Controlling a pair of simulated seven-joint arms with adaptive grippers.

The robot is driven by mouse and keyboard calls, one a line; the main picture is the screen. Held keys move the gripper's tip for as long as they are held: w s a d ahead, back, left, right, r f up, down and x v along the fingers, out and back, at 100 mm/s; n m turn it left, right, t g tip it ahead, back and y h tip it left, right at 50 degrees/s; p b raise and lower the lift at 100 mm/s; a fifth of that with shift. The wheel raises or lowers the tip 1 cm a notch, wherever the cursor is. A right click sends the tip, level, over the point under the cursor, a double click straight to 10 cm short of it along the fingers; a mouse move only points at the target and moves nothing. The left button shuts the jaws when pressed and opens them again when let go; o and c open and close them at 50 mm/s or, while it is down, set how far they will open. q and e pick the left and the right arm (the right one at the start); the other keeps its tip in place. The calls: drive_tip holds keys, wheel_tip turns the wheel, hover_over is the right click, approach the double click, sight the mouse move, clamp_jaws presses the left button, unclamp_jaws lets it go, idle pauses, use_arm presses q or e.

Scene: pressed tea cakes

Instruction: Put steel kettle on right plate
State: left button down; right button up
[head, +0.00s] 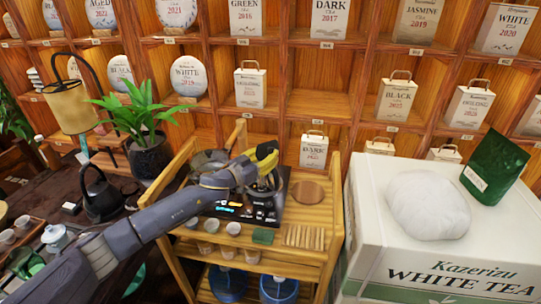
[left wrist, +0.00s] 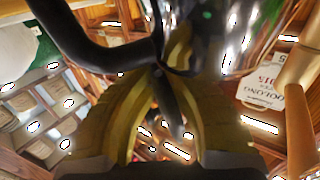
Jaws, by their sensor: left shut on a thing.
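The steel kettle (head: 268,197) is at the right part of a black cooker (head: 232,212) with a lit blue display, on the wooden cart. My left gripper (head: 266,157) is over it, with yellow fingers. In the left wrist view, the fingers of my left gripper (left wrist: 162,75) are closed on the kettle's dark curved handle (left wrist: 85,52), and the shiny kettle body (left wrist: 235,30) shows beyond. The kettle looks upright; whether its base touches the cooker is hidden. The cooker's plates are mostly covered by my arm and the kettle. My right gripper is not in view.
A second metal pot (head: 208,160) stands at the cart's back left. A round brown board (head: 306,192) lies right of the kettle. Cups (head: 233,229), a green dish (head: 263,237) and a slatted wooden piece (head: 304,237) line the front. A white tea box (head: 440,255) stands right.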

use_arm(q)
drive_tip(key=shift+f, duration=0.5)
idle(0.9)
drive_tip(key=c, duration=1.7)
unclamp_jaws()
drive_tip(key=shift+c, duration=0.2)
drive_tip(key=shift+f, duration=0.25)
drive_tip(key=v, duration=1.1)
